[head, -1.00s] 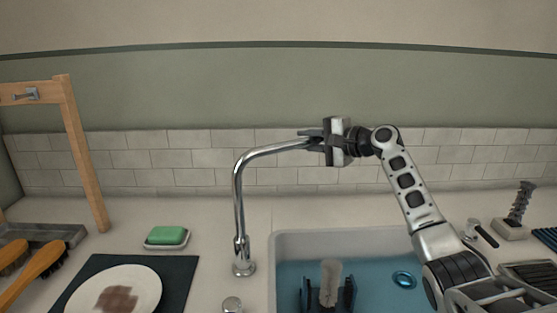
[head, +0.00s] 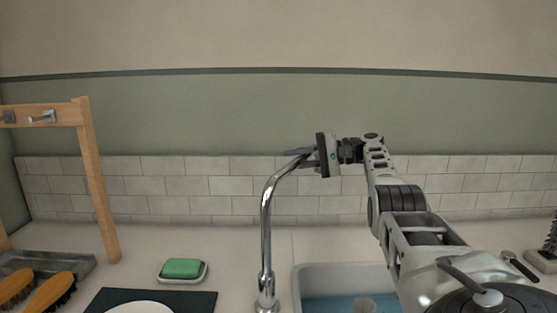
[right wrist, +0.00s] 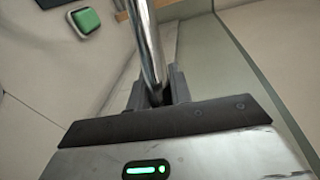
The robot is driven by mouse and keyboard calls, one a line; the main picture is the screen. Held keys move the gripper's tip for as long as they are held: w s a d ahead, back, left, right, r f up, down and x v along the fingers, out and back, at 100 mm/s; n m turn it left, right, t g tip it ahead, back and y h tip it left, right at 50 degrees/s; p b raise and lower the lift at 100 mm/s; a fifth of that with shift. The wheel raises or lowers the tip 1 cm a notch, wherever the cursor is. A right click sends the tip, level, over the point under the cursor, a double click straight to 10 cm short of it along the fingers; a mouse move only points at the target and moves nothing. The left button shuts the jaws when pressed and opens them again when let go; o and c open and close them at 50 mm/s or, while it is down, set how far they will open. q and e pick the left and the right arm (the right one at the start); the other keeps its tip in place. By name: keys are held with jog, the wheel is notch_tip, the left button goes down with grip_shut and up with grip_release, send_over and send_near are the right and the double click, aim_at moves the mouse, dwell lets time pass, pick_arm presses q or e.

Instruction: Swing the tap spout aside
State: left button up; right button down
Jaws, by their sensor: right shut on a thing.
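The chrome tap spout (head: 267,215) rises from its base (head: 265,305) at the left of the sink and bends over to the right at the top. My right gripper (head: 306,159) is shut on the spout's outer end, well above the counter. In the right wrist view the shiny spout (right wrist: 148,42) runs down between the fingers of the right gripper (right wrist: 157,92); its very tip is hidden there. My left gripper is not in view.
The sink (head: 310,272) with blue water lies below, partly covered by my right arm. A green soap (head: 183,268) in a dish, dark mat (head: 200,303), brushes (head: 50,294) and wooden frame (head: 97,180) stand left. The tiled wall (head: 200,190) is behind.

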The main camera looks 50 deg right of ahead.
jog(key=shift+w, duration=0.1)
dwell(0.4)
jog(key=c, duration=1.3)
grip_release()
